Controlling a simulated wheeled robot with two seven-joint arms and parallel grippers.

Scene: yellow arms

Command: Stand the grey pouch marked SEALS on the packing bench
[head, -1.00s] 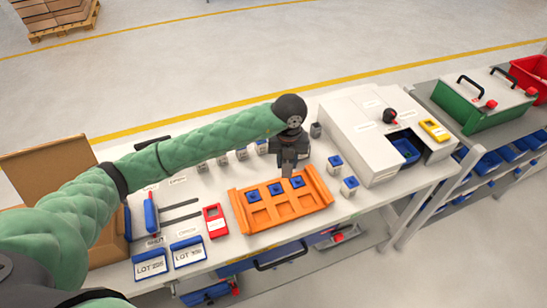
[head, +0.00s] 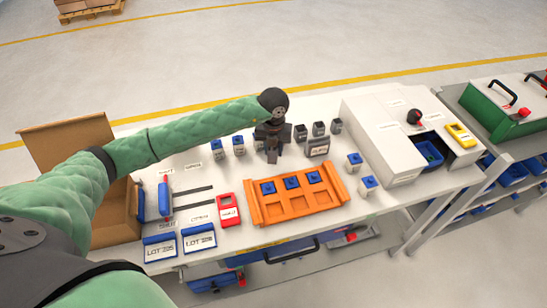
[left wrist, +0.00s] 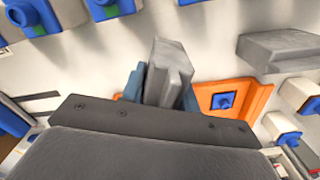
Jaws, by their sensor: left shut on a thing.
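My left gripper (head: 273,153) is low over the bench (head: 210,185), behind the left part of the orange tray. In the left wrist view its fingers are shut on a grey pouch (left wrist: 168,72). The marking on this held pouch does not show, and in the head view the gripper mostly hides it. Another grey pouch-like thing (head: 317,148) stands on the bench just right of the gripper; its label is too small to read surely. It also shows in the left wrist view (left wrist: 280,48), apart from the held one. My right gripper is not in view.
The orange tray (head: 300,208) holds several blue-topped pieces. Blue-capped blocks (head: 238,146) and dark-topped blocks (head: 318,128) line the back. A white machine (head: 385,140) stands right. A red device (head: 228,210), lot bins (head: 159,248) and an open carton (head: 68,145) are left.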

